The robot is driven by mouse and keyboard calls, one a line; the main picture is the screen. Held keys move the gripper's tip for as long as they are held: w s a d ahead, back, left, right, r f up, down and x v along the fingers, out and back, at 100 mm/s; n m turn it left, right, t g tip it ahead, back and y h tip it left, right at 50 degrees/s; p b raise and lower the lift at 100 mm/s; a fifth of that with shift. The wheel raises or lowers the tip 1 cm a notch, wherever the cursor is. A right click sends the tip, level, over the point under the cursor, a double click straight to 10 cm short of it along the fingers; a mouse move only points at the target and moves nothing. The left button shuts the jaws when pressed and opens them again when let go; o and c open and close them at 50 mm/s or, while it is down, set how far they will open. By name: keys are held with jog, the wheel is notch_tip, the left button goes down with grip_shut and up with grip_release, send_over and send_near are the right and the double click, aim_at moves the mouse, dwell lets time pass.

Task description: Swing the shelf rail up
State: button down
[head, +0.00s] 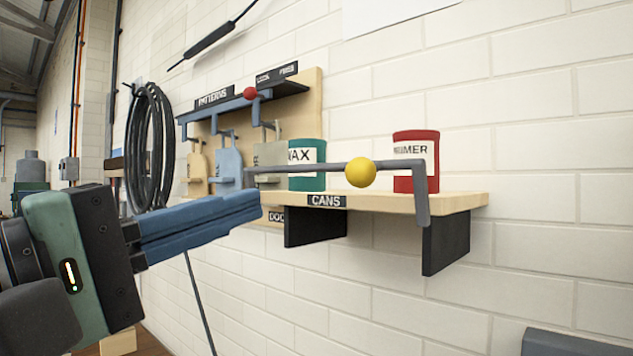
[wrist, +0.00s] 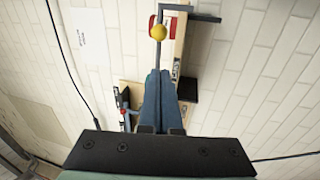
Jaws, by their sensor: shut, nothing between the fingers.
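The shelf rail (head: 318,169) is a grey bar with a yellow ball (head: 360,172) on it. It runs across the front of the cans shelf (head: 440,202), level with the cans, with an end arm bent down at the shelf's right. My gripper (head: 258,205) is shut and empty, its blue fingers pointing at the rail's left part, just below it in the head view. In the wrist view, the yellow ball (wrist: 158,32) lies beyond the fingertips (wrist: 160,74). I cannot tell whether fingers and rail touch. The fingers hide the shelf's left end.
A green wax can (head: 307,178) and a red can (head: 403,178) stand on the shelf behind the rail. Left of it, a patterns board (head: 312,100) carries a blue rail with a red ball (head: 250,93) and hanging plates. A black hose coil (head: 150,150) hangs farther left.

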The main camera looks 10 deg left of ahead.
aim_at(349, 165)
jog(key=p+x, duration=0.6)
jog(key=x, duration=0.7)
jog(key=shift+d, duration=0.5)
jog(key=shift+w+r, duration=0.1)
jog(key=shift+r, duration=0.05)
jog(key=shift+w+d+r+p, duration=0.4)
jog(key=shift+w+r+p, duration=0.15)
jog(key=shift+p, duration=0.55)
